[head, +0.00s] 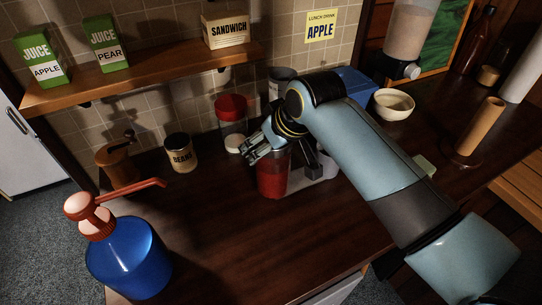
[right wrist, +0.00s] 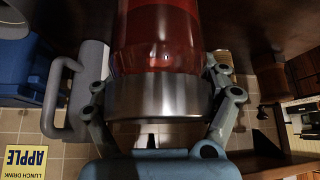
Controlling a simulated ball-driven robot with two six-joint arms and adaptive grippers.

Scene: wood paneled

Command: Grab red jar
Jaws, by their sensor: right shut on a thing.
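The red jar (head: 272,181) is a clear cylinder with red contents, upright at the middle of the dark wooden counter. My right gripper (head: 279,156) comes down from above and is shut around its upper part. In the right wrist view, the red jar (right wrist: 158,40) shows its red glass and a wide silver lid between the two fingers of my right gripper (right wrist: 160,92), one finger on each side. I cannot tell whether its base touches the counter. My left gripper is not in view.
A red-lidded container (head: 231,110) stands behind the jar, with a beans can (head: 181,153) to the left. A blue pump bottle (head: 128,258) is at front left. A pale grey item (head: 321,178) sits close right of the jar. The front middle counter is clear.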

